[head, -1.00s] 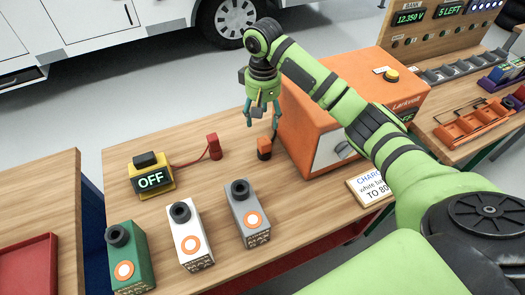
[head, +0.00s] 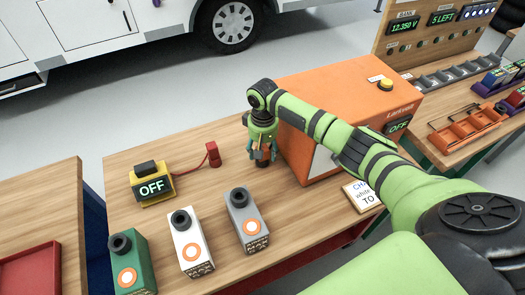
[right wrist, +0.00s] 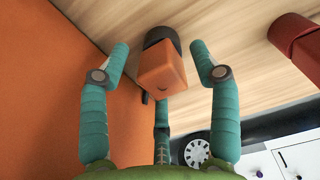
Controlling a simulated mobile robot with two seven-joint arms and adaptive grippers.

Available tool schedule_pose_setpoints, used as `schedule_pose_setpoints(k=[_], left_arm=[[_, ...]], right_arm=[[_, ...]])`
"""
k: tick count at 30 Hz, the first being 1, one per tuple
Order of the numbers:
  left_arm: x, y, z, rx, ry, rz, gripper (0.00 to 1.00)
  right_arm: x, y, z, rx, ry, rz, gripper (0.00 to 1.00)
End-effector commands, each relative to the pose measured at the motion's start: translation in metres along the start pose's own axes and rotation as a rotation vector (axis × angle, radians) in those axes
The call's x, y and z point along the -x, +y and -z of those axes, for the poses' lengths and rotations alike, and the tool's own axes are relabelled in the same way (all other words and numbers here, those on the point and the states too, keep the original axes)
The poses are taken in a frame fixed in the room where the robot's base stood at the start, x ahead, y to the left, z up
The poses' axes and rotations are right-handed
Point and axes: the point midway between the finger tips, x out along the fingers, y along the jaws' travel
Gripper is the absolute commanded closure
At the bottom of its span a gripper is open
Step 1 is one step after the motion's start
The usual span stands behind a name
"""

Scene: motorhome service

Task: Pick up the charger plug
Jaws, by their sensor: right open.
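The charger plug, a small orange block with a dark end, shows in the right wrist view (right wrist: 160,68), between the fingers of my right gripper (right wrist: 160,50). The fingers are spread, with gaps on both sides of the plug. In the head view my right gripper (head: 262,160) points down at the table beside the orange charger box (head: 345,105), and its fingers mostly hide the plug. My left gripper is not in view.
A red plug (head: 213,154) stands left of my gripper, wired to a yellow box (head: 151,186) reading OFF. Green (head: 127,262), white (head: 190,243) and grey (head: 246,218) blocks stand in front. The charger box closely borders my gripper on the right.

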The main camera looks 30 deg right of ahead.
Motion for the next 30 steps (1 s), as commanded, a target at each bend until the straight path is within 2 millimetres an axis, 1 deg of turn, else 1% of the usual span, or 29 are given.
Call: schedule_pose_setpoints(k=[7,8,9,12,23,26,30], left_arm=[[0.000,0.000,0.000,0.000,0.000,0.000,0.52],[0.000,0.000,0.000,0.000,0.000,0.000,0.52],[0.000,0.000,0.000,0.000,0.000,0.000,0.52],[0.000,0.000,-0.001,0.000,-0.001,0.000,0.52],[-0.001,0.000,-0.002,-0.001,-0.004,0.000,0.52],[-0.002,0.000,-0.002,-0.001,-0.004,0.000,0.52],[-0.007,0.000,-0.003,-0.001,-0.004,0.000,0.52]], right_arm=[[-0.002,0.000,0.000,0.000,0.000,0.000,0.37],[-0.002,0.000,0.000,0.000,0.000,0.000,0.49],[-0.002,0.000,0.000,0.000,0.000,0.000,0.65],[-0.002,0.000,0.000,0.000,-0.001,0.000,1.00],[-0.001,-0.001,-0.001,0.001,-0.002,0.001,1.00],[0.009,-0.001,0.000,0.002,0.000,0.003,1.00],[0.036,-0.001,0.001,0.002,0.004,0.004,1.00]])
